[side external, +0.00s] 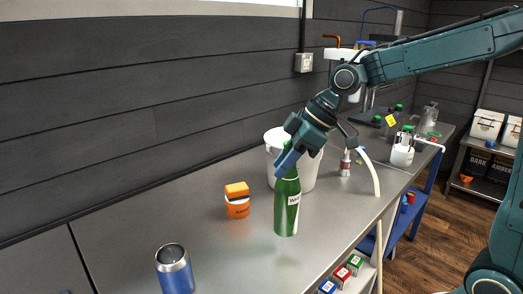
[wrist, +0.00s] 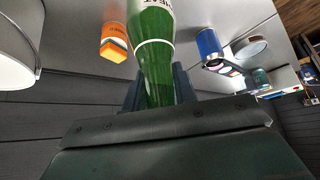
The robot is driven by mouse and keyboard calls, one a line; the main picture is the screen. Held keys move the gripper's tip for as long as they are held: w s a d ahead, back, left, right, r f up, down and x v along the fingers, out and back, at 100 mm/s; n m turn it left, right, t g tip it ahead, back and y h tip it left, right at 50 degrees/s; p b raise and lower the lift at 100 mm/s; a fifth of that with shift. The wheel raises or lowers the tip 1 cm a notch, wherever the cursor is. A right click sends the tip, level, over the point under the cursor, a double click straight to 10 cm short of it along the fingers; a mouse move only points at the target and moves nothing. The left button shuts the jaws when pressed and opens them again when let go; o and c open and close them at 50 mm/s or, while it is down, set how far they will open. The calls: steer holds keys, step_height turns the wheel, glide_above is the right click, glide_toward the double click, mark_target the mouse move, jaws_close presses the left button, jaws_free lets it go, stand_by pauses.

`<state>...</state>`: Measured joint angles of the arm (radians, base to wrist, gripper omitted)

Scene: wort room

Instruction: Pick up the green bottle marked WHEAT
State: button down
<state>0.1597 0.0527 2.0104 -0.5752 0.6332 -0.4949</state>
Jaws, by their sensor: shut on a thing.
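The green bottle (side external: 287,212) with a white label stands upright at the middle of the steel counter (side external: 215,255) in the side view. My gripper (side external: 286,163) comes down on it from the upper right and is shut on its neck. In the wrist view the green bottle (wrist: 153,55) runs up between the dark fingers (wrist: 158,88). Part of its label shows the letters "EAT" near the top edge. The fingers hide part of the neck. I cannot tell whether the bottle's base touches the counter.
An orange-and-white container (side external: 237,205) stands left of the bottle. A white bucket (side external: 312,172) is close behind it. A blue tumbler (side external: 175,270) stands at front left. A small bottle with a red-and-white label (side external: 345,163) and a pale hose (side external: 369,172) lie to the right. The counter's front edge is near.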

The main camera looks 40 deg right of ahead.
step_height(320, 180, up, 15)
stand_by(0.5)
steer(key=shift+f, duration=0.1)
stand_by(0.4)
